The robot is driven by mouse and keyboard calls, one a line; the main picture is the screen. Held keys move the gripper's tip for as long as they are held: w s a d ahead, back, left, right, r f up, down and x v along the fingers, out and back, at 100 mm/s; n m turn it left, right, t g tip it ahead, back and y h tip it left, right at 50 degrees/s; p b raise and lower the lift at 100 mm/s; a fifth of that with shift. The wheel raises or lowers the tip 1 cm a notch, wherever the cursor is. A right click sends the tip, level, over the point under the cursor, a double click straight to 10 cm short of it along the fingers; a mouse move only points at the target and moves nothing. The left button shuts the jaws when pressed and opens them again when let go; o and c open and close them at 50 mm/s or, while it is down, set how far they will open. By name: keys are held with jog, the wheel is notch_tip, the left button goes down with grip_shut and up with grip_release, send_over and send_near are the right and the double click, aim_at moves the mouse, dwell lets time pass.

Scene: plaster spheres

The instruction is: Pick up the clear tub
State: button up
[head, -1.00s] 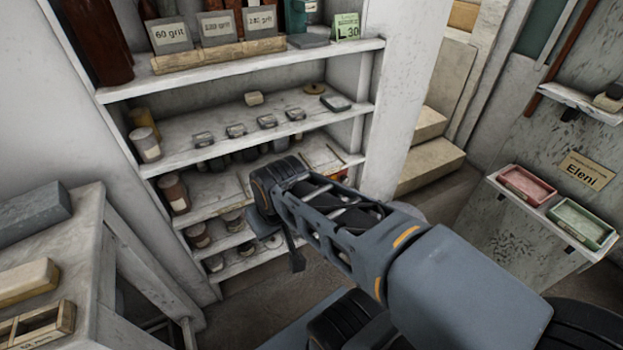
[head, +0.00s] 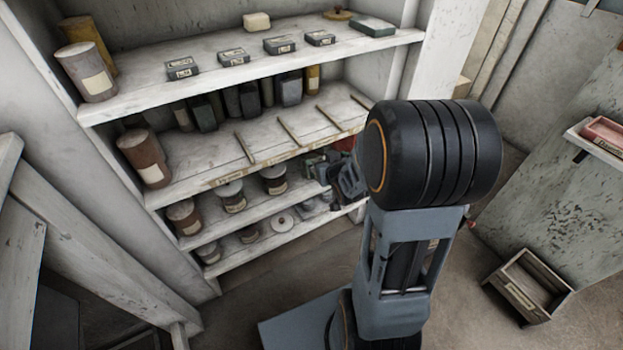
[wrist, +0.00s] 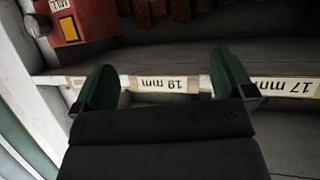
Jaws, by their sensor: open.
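I cannot make out the clear tub for certain in either view. Small pale items lie on the lowest shelf in the head view, partly hidden by my arm and too small to tell. My gripper (wrist: 166,64) is open and empty in the wrist view, its two green fingers spread at a shelf edge with labels reading 19 mm and 17 mm, upside down. In the head view my gripper (head: 328,172) is at the right end of the lower shelves, partly covered by my arm.
The white shelf unit (head: 250,81) holds small dark boxes, jars and tins. A white round lid (head: 282,221) lies on the lowest shelf. A red box (wrist: 68,22) is at upper left in the wrist view. A wooden crate (head: 527,287) stands on the floor at right.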

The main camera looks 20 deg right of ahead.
jog(key=t+b, duration=0.2)
jog(key=b, duration=0.1)
send_near(314, 154)
jog(key=b+x, duration=0.1)
jog(key=x, duration=0.3)
jog(key=shift+w+d+f, duration=0.1)
jog(key=shift+d, duration=0.05)
jog(key=shift+a+b+x, duration=0.15)
jog(key=shift+b+x, duration=0.3)
jog(key=shift+x, duration=1.05)
jog(key=shift+a+b+x, duration=0.15)
jog(key=shift+b+x, duration=0.3)
jog(key=shift+x, duration=1.05)
jog(key=shift+d, duration=0.1)
jog(key=c, duration=0.8)
